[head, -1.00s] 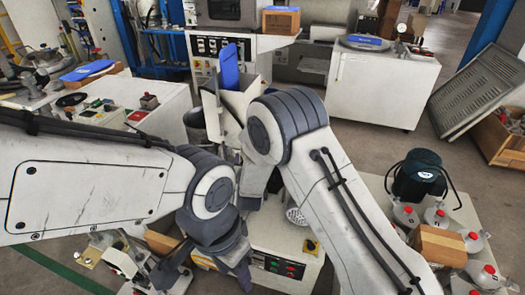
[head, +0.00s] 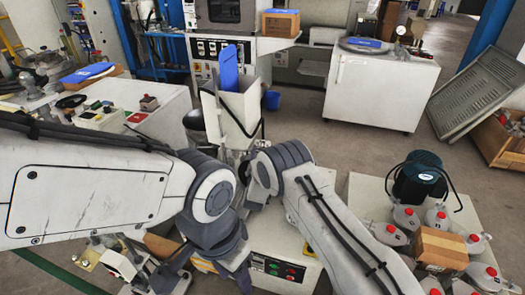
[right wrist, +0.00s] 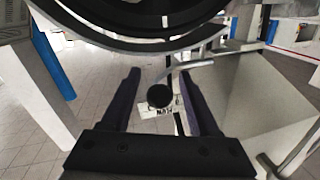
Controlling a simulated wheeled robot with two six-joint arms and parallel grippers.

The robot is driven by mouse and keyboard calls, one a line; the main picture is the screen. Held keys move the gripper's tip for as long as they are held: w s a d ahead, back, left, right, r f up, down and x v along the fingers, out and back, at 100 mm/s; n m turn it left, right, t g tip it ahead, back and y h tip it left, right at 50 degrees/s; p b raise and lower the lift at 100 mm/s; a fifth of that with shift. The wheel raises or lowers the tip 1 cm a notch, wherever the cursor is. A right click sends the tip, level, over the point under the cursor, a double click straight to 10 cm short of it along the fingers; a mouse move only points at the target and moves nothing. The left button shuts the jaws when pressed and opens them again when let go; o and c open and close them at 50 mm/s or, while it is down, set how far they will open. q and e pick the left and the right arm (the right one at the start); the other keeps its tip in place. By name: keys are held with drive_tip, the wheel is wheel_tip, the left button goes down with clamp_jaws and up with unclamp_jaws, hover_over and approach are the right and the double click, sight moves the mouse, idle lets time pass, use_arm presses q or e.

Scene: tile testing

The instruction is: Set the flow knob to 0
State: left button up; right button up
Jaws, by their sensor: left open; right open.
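In the right wrist view a round black knob (right wrist: 160,96) shows on a thin stem in front of a small white label plate (right wrist: 158,110) whose writing I cannot read. I cannot tell for sure that it is the flow knob. My right gripper (right wrist: 160,75) is open, with its two dark fingers to the left and right of the knob in the picture; no contact shows. In the head view the arms hide this knob and most of the right gripper. My left gripper (head: 240,276) is low in the head view, open, beside the panel with buttons.
A large dark ring (right wrist: 150,28) spans the top of the right wrist view, with a pale box-like body (right wrist: 265,110) at the right. In the head view a white hopper (head: 236,105) stands behind my arms. Bottles with red caps (head: 440,215) and a cardboard box (head: 440,247) are at the right.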

drive_tip(key=shift+w+d, duration=0.1)
drive_tip(key=shift+w, duration=0.4)
clamp_jaws()
idle(1.2)
